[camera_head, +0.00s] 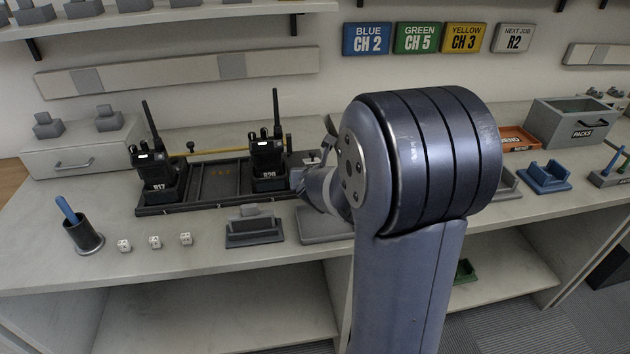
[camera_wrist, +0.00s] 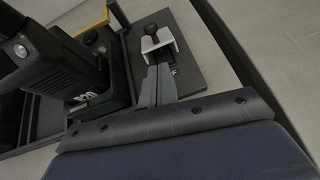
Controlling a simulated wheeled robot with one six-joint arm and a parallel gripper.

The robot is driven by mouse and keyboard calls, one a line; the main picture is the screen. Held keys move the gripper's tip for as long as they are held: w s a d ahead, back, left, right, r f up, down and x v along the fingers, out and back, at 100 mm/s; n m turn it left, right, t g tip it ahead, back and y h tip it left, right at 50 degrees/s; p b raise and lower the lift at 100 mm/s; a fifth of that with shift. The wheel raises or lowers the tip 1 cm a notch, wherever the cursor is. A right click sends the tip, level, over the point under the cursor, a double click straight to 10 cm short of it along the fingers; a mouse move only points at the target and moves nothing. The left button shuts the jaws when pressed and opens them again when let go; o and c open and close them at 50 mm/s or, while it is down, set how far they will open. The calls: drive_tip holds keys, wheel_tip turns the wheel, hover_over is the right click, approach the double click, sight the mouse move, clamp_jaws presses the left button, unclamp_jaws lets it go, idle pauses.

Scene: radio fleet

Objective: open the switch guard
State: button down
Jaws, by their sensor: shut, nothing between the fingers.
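The switch guard (camera_wrist: 158,40) is a small pale bracket on a dark plate (camera_wrist: 185,70) in the wrist view. A small black knob (camera_wrist: 152,29) shows at it. Whether the guard is lifted or down I cannot tell. My gripper (camera_wrist: 159,66) is shut and empty, with its fingertips at the guard's near edge; I cannot tell if they touch. In the head view, the guard's small pale shape (camera_head: 312,158) shows right of radio R20, and my own arm hides most of the gripper.
Radio R20 (camera_head: 267,150) stands close left of the guard; it also looms in the wrist view (camera_wrist: 55,55). A grey holder (camera_head: 254,229) and several white dice are in front.

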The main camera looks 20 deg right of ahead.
sight(312, 154)
drive_tip(key=shift+w+d+r+p, duration=0.2)
drive_tip(key=shift+w, duration=0.3)
drive_tip(key=shift+w+d+r+p, duration=0.15)
drive_tip(key=shift+w+d+r, duration=0.05)
drive_tip(key=shift+w, duration=0.3)
drive_tip(key=shift+w+d+r+p, duration=0.2)
drive_tip(key=shift+w, duration=0.3)
drive_tip(key=shift+r+p, duration=0.2)
drive_tip(key=shift+p, duration=0.25)
drive_tip(key=shift+w+r+p, duration=0.1)
drive_tip(key=shift+r+p, duration=0.05)
drive_tip(key=shift+p, duration=0.75)
drive_tip(key=shift+w+d+r+g+p, duration=0.1)
drive_tip(key=shift+w+r+g+p, duration=0.2)
drive_tip(key=shift+p, duration=0.9)
drive_tip(key=shift+r+g+p, duration=0.1)
drive_tip(key=shift+g+p, duration=0.3)
drive_tip(key=shift+p, duration=0.75)
drive_tip(key=p, duration=0.2)
drive_tip(key=shift+w+r+p, duration=0.1)
drive_tip(key=shift+r+p, duration=0.15)
drive_tip(key=shift+p, duration=0.15)
